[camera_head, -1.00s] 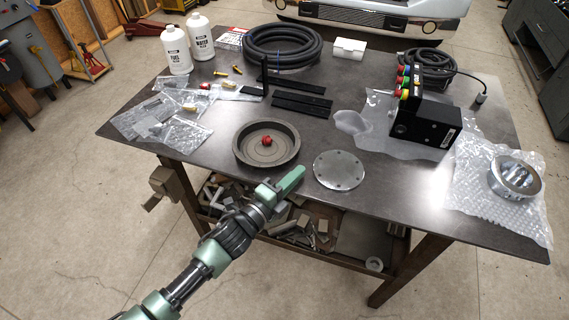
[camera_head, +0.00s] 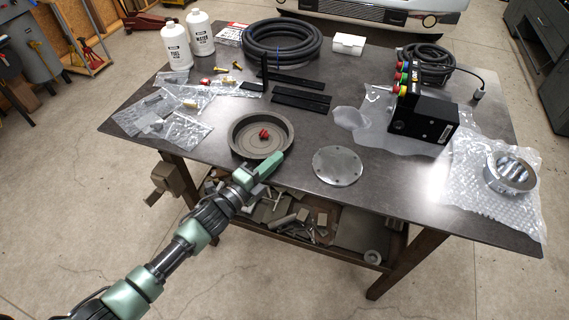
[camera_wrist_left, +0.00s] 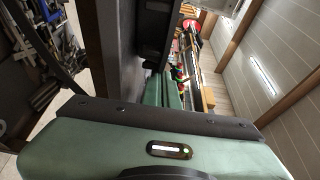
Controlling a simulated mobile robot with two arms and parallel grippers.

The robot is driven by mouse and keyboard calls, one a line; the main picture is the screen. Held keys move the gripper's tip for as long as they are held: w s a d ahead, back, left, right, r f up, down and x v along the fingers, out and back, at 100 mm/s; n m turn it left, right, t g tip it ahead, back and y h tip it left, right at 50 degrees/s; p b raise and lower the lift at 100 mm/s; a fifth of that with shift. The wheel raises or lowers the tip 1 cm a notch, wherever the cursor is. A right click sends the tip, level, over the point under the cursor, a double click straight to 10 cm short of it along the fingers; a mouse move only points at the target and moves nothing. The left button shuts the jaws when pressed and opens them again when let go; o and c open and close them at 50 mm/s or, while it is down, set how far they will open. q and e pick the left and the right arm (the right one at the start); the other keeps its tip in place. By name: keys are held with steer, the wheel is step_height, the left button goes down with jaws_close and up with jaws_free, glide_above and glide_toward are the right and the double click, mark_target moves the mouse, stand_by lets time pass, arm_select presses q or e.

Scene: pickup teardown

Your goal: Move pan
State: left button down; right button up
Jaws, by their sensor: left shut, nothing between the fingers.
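The pan (camera_head: 247,131) is a round, dark grey, shallow dish on the table near its front edge. A small red object (camera_head: 264,134) lies inside it. My left gripper (camera_head: 276,160) is at the front right of the pan, close to its rim; I cannot tell whether it touches. Its green fingers are shut with nothing between them. In the left wrist view the fingers (camera_wrist_left: 163,90) show beside the dark table edge, and the pan cannot be made out. My right gripper is not in view.
A round metal plate (camera_head: 337,166) lies right of the gripper. Black bars (camera_head: 300,101) lie behind the pan, plastic bags (camera_head: 185,130) to its left. A black box (camera_head: 424,122) with coloured connectors and a metal ring (camera_head: 512,173) on bubble wrap are at right. The table (camera_head: 400,185) has bare room at front right.

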mark_target(241, 151)
arm_select(q)
steer(key=w+a+b, duration=0.1)
steer(key=a, duration=0.2)
steer(key=w+a, duration=0.1)
steer(key=a, duration=0.2)
steer(key=w+a+b, duration=0.1)
steer(key=a, duration=0.3)
steer(key=shift+w+f+b, duration=0.25)
steer(key=shift+w+b, duration=0.05)
steer(key=shift+b, duration=0.05)
steer(key=shift+r, duration=0.15)
steer(key=shift+d, duration=0.15)
steer(key=shift+s, duration=0.1)
steer(key=shift+d, duration=0.15)
